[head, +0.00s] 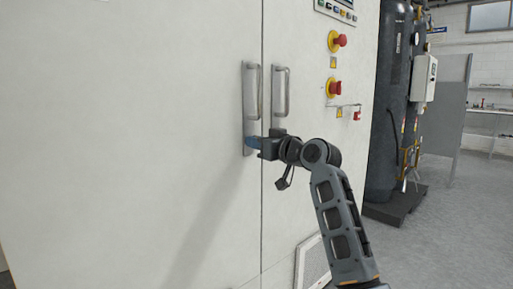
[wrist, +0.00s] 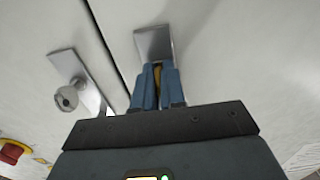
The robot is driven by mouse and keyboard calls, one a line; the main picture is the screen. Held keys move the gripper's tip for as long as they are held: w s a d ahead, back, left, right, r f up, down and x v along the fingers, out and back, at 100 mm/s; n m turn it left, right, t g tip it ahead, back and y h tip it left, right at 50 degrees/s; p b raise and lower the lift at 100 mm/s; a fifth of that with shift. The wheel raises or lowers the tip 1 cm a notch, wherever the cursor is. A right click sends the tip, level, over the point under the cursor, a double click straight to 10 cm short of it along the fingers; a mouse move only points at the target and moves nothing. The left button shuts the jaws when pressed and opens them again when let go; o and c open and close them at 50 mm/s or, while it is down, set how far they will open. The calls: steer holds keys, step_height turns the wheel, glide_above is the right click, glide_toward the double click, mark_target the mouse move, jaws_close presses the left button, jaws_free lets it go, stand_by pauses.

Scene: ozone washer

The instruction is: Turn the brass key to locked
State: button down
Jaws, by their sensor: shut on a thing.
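The brass key (wrist: 157,74) shows as a small yellow-brown piece between the blue fingers of my gripper (wrist: 158,88) in the wrist view. The fingers are closed on it, in front of a metal lock plate (wrist: 152,42) on a white cabinet door. Most of the key is hidden by the fingers, so its turned angle cannot be told. In the head view my gripper (head: 251,144) is at the lower end of the left door handle's plate (head: 249,122), and the key is hidden there.
A second metal plate with a round silver lock (wrist: 66,98) is across the door seam. The right handle (head: 282,92) stands close above my wrist. Dark gas cylinders (head: 388,100) stand beyond; open floor lies right.

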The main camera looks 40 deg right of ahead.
stand_by(0.4)
steer(key=c, duration=1.3)
jaws_free()
steer(key=s, duration=0.7)
steer(key=shift+s, duration=0.4)
steer(key=shift+f, duration=0.1)
